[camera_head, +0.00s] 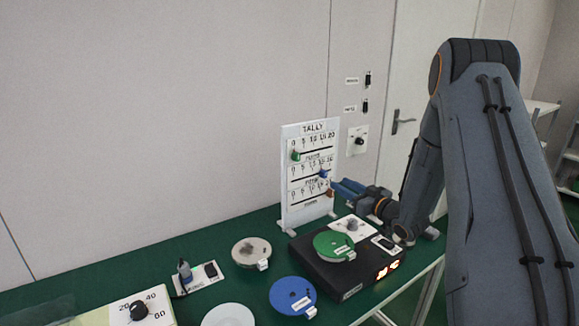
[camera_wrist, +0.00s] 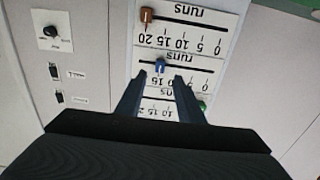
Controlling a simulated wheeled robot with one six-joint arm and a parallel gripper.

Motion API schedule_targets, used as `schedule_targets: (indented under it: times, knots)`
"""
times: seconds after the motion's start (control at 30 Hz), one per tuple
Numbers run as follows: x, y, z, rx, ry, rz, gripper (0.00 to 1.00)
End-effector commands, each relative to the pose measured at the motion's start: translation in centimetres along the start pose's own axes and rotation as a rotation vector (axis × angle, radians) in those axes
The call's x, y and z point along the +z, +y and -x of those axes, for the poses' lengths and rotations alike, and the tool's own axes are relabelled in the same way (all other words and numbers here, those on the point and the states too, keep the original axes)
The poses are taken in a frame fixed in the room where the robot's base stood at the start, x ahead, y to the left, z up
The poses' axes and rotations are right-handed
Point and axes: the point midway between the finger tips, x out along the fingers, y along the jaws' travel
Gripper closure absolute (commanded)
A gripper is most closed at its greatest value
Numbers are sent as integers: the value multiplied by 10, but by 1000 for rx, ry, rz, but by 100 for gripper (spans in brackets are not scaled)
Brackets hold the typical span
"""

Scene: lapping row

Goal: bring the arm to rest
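My arm reaches from the right of the head view to the white tally board (camera_head: 308,213), which stands upright on the green bench. My gripper (camera_head: 336,185) is in front of the board's right edge. In the wrist view, which is upside down, the gripper (camera_wrist: 159,77) is open with two dark fingers apart. The blue slider knob (camera_wrist: 160,65) lies between and just beyond the fingertips; I see no grip on it. In the head view are the green knob (camera_head: 295,155), the blue knob (camera_head: 323,174) and the brown-red knob (camera_head: 330,192) on their scales.
Below my gripper is a black box (camera_head: 340,285) with a green disc (camera_head: 334,245) and a lit display. A blue disc (camera_head: 292,296), a grey disc (camera_head: 251,251) and a dial panel (camera_head: 138,310) lie on the bench (camera_head: 100,270). Wall switches (camera_head: 367,80) are behind.

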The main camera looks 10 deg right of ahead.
Motion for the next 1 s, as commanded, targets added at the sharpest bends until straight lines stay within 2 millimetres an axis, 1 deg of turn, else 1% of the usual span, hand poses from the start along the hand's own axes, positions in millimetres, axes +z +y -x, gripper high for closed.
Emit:
schedule_targets:
  times: [0.17,0.27,0.37,0.47,0.57,0.67,0.77,0.8,0.87,0.9,0.97,1.0]
  knots:
    - [-2,-6,-6,55,-97,16,66]
    - [0,-14,-6,119,-218,25,66]
    - [4,-25,3,187,-357,25,66]
    - [10,-41,22,246,-499,14,66]
    - [16,-63,47,294,-641,-6,66]
    - [22,-89,80,332,-786,-38,66]
    - [26,-121,118,355,-933,-78,66]
    - [28,-135,135,360,-991,-96,66]
    - [29,-157,162,364,-1079,-124,66]
    - [30,-174,180,363,-1138,-145,66]
    - [31,-196,206,355,-1220,-176,66]
    - [31,-210,223,350,-1268,-195,66]
